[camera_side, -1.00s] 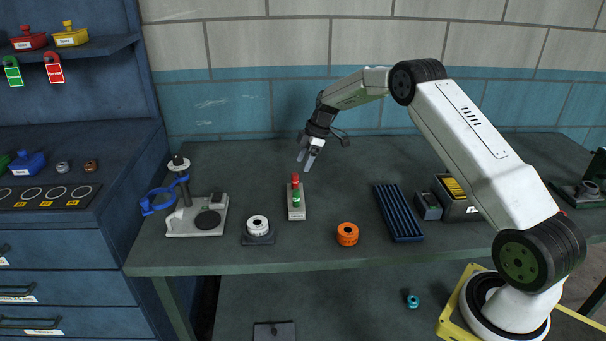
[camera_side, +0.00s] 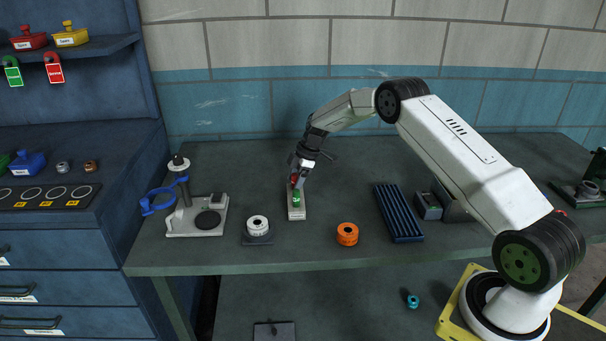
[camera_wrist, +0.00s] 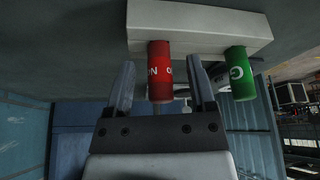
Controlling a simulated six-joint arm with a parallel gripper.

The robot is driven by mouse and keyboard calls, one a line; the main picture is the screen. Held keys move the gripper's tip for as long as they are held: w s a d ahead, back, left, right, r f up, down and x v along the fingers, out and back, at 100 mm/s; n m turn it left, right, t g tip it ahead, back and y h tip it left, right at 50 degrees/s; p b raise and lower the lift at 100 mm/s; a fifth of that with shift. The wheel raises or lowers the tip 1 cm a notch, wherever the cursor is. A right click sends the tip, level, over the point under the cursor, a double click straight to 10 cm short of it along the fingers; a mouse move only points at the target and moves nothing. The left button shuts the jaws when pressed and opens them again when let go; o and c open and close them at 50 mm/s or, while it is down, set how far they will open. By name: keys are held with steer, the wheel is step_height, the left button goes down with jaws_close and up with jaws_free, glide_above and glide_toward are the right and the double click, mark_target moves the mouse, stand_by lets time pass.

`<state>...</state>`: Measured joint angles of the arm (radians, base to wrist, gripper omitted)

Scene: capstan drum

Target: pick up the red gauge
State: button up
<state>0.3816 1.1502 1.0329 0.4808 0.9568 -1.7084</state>
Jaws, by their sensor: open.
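The red gauge (camera_wrist: 160,72) is a red cylinder with white lettering, standing in a pale grey block (camera_wrist: 200,22). A green gauge (camera_wrist: 240,75) stands beside it in the same block. In the side view the block (camera_side: 296,212) is on the bench, with the green gauge (camera_side: 296,199) in front and the red gauge (camera_side: 294,180) partly hidden by my fingers. My gripper (camera_wrist: 162,80) is open, with one finger on each side of the red gauge. The right finger lies between the red and green gauges. Whether either finger touches the red gauge I cannot tell.
A white ring on a dark base (camera_side: 257,227) and a grey stand with a blue arm (camera_side: 197,217) are to the left. An orange ring (camera_side: 347,234) and a dark ribbed tray (camera_side: 398,213) are to the right. The bench front is clear.

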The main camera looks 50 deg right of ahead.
mark_target(293, 174)
steer(key=shift+f, duration=0.2)
stand_by(0.3)
jaws_close()
steer(key=shift+r, duration=0.1)
steer(key=shift+r, duration=1.65)
steer(key=s+a+r, duration=0.3)
steer(key=s+r, duration=0.6)
steer(key=s, duration=0.4)
steer(key=shift+s+a+r, duration=0.15)
steer(key=shift+s+r, duration=0.1)
steer(key=shift+r, duration=0.05)
